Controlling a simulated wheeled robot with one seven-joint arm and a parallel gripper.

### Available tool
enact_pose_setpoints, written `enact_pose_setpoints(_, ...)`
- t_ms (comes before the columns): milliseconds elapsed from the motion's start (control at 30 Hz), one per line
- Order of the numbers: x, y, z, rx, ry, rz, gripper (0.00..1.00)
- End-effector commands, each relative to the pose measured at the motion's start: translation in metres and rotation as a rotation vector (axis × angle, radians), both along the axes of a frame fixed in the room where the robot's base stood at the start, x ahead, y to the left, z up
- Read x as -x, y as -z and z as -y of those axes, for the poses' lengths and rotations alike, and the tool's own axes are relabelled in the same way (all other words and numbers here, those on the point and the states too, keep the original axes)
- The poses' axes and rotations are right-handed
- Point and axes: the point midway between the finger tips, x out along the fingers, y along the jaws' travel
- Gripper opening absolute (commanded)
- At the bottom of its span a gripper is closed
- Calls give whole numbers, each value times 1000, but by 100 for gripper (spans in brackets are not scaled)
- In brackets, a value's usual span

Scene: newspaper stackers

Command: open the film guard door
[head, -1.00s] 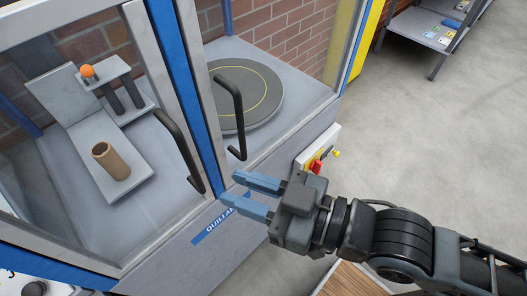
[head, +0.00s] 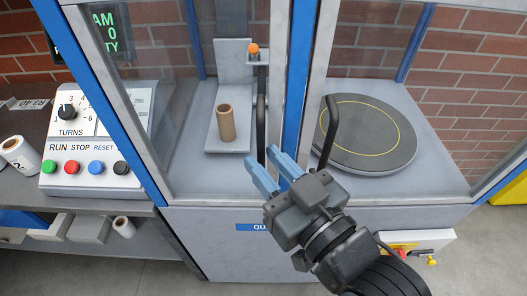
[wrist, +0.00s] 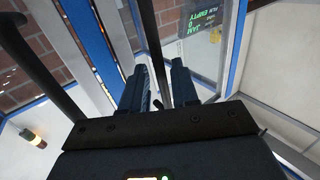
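Two clear guard doors with grey frames stand side by side in the head view, and both look shut. The left door (head: 176,192) fronts a brown cardboard core (head: 226,123) on a grey carriage. It bears a black bar handle (head: 261,112) near its right edge. The right door, in front of the turntable, has another black handle (head: 329,130). My gripper (head: 262,163) has its blue fingers apart and empty, at the lower end of the left handle. In the wrist view, that handle (wrist: 155,50) runs down between the fingertips (wrist: 154,72). Contact cannot be told.
A round dark turntable (head: 368,134) is behind the right door. A control panel (head: 91,145) with a dial and several buttons stands at left. A red and yellow switch box (head: 418,246) juts out at lower right, near my arm.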

Motion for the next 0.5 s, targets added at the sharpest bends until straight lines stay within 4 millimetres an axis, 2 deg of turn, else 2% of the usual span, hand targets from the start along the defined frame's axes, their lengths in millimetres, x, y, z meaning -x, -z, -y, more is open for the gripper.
enact_pose_setpoints(200,-15,0,-9,1,0,1,29)
enact_pose_setpoints(500,-16,0,-10,1,1,0,29)
